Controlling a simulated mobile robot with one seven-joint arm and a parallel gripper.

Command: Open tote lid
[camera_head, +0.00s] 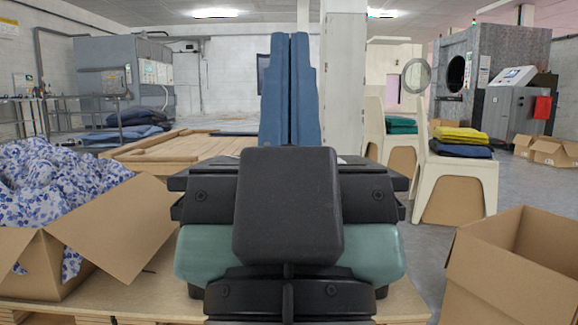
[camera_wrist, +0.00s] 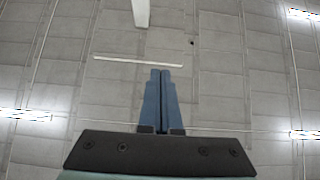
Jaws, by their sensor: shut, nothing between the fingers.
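My gripper (camera_head: 290,40) stands upright in the middle of the head view, its two long blue fingers together and pointing at the ceiling. In the wrist view my gripper (camera_wrist: 160,74) is shut and empty, with only ceiling beyond it. I cannot make out a tote or tote lid for certain in either view. My own arm and gripper body hide the low middle of the head view.
An open cardboard box (camera_head: 125,237) with blue-flowered cloth (camera_head: 70,185) is at left; another open box (camera_head: 518,265) is at lower right. Wooden pallets (camera_head: 170,150) lie behind. White stands (camera_head: 478,178) hold folded cloths (camera_head: 460,136). Grey floor (camera_head: 515,190) shows at right.

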